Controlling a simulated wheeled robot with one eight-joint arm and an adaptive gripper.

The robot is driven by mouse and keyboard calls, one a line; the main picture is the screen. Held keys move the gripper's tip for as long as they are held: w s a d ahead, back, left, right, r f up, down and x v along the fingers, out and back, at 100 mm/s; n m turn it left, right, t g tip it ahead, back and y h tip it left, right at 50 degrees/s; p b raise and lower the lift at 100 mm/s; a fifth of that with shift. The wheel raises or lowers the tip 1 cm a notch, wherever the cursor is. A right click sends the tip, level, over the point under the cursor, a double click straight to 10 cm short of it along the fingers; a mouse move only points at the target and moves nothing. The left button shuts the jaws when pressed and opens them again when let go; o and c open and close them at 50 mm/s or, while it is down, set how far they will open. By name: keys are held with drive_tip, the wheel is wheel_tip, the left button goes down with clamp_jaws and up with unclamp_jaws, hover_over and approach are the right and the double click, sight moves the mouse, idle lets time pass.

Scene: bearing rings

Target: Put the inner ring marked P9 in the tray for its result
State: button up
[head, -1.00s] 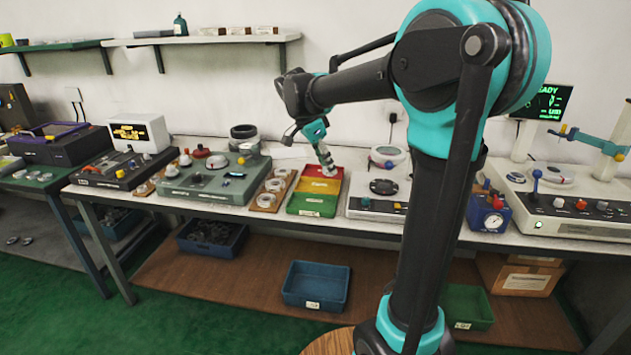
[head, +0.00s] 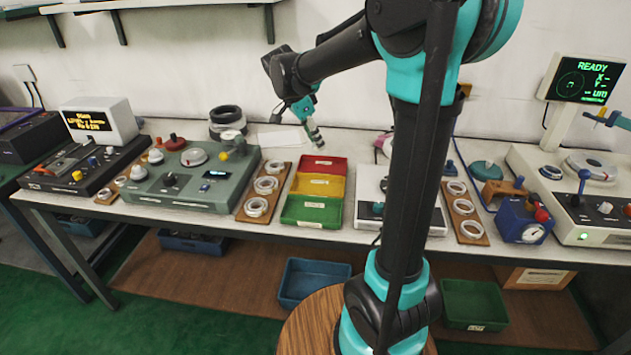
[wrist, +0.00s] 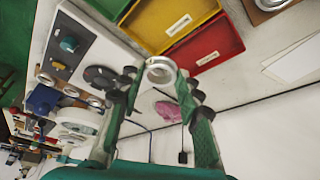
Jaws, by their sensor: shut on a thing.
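My gripper (head: 316,140) is above the back of the bench, just behind the red tray in the head view. In the wrist view my gripper (wrist: 160,82) is shut on a silver metal ring (wrist: 161,70) held between its fingertips; no mark on it can be read. The result trays stand in one row: red (head: 322,164) at the back, yellow (head: 318,186) in the middle, green (head: 312,212) at the front. The wrist view shows the red tray (wrist: 205,43) and yellow tray (wrist: 168,18) close beyond the ring. Their labels are too small to read.
A wooden board with several rings (head: 264,186) stands left of the trays, and another ring board (head: 465,212) is farther right. A green-grey device (head: 190,180) is at left. A white instrument (head: 369,196) stands close right of the trays. White paper (head: 283,138) lies behind.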

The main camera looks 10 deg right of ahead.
sight(319, 188)
wheel_tip(319, 188, down, 15)
drive_tip(key=shift+f, duration=0.2)
idle(0.3)
drive_tip(key=o, duration=1.2)
drive_tip(key=shift+c, duration=0.2)
drive_tip(key=v, duration=1.2)
drive_tip(key=shift+s, duration=0.15)
